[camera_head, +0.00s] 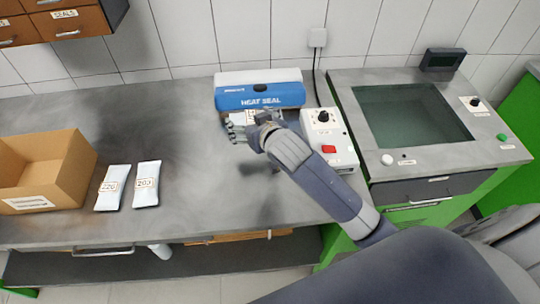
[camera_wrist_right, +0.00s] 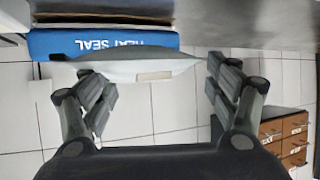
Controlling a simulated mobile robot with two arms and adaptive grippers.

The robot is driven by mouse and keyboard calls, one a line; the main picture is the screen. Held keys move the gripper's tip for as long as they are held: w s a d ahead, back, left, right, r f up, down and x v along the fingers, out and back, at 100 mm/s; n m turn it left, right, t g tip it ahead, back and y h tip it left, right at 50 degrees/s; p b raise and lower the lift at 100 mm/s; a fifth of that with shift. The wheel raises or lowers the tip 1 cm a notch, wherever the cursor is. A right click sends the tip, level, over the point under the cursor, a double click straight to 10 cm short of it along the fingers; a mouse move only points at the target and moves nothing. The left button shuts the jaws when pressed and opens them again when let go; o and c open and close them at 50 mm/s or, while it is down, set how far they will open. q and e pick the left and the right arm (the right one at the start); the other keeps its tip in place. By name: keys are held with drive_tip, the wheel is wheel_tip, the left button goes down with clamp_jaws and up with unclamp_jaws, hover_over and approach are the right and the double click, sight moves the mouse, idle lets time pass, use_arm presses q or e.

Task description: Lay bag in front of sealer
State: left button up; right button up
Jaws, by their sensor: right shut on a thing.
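The heat sealer (camera_head: 258,96) is a blue and white unit labelled HEAT SEAL at the back of the bench, and its blue front also shows upside down in the right wrist view (camera_wrist_right: 110,44). My right gripper (camera_head: 238,132) is just in front of it. The gripper is shut on a white bag (camera_wrist_right: 150,67), which lies across between the fingers right by the sealer's front. In the head view only a small labelled part of this bag (camera_head: 250,116) shows; the gripper hides the rest. My left gripper is in neither view.
Two white labelled bags, one (camera_head: 113,187) beside another (camera_head: 146,184), lie on the grey bench (camera_head: 190,135). An open cardboard box (camera_head: 70,175) stands at left. A control box (camera_head: 328,137) with a red button stands right of the sealer. The bench between bags and sealer is clear.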

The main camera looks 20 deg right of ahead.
hover_over(255, 155)
wheel_tip(255, 155, down, 7)
drive_tip(key=shift+w+d+r, duration=0.1)
drive_tip(key=shift+w+d, duration=0.05)
wheel_tip(255, 155, down, 3)
drive_tip(key=shift+f+p, duration=0.1)
drive_tip(key=shift+p, duration=0.2)
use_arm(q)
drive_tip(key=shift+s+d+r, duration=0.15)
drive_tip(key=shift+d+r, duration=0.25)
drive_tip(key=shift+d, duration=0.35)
use_arm(e)
drive_tip(key=shift+f, duration=0.35)
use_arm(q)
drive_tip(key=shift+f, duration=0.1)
use_arm(e)
drive_tip(key=shift+f, duration=0.1)
drive_tip(key=o, duration=1.2)
drive_tip(key=shift+c, duration=0.2)
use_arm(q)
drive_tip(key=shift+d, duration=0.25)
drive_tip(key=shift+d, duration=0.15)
